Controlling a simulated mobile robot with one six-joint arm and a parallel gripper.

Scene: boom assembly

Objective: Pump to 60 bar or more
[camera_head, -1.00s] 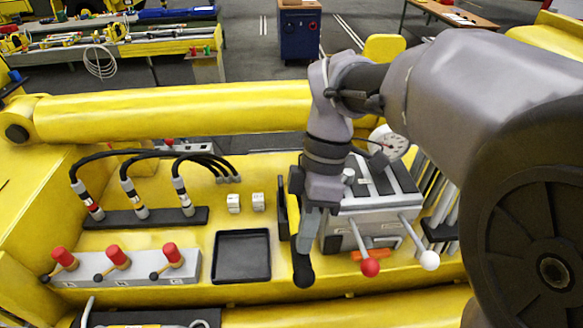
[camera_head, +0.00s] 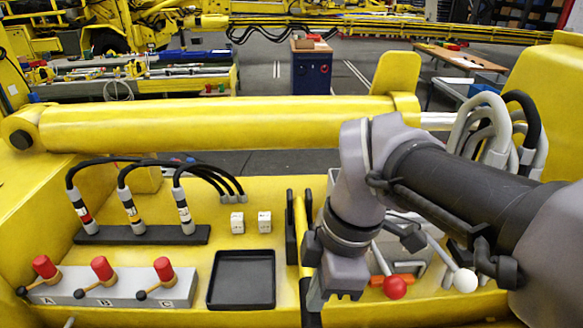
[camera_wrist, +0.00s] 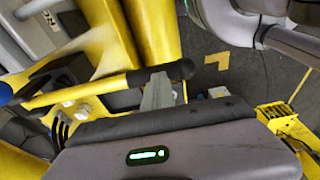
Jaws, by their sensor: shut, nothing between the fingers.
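A pump lever, a yellow bar (camera_head: 302,232) with a black grip, stands between the black tray and the valve block in the head view. Its black grip (camera_wrist: 163,73) crosses the wrist view, just beyond my fingertips. My gripper (camera_head: 320,297) is shut and empty, pointing down beside the lower end of the lever. In the wrist view, my grey fingers (camera_wrist: 157,98) overlap the lever's grip; I cannot tell whether they touch it. The pressure gauge is hidden behind my arm, so no pressure can be read.
A red-knobbed lever (camera_head: 394,287) and a white-knobbed lever (camera_head: 465,280) stand right of my gripper. A black tray (camera_head: 241,279), a red-capped valve row (camera_head: 108,287) and hoses on a black base (camera_head: 140,235) lie left. A yellow cylinder (camera_head: 220,119) runs behind.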

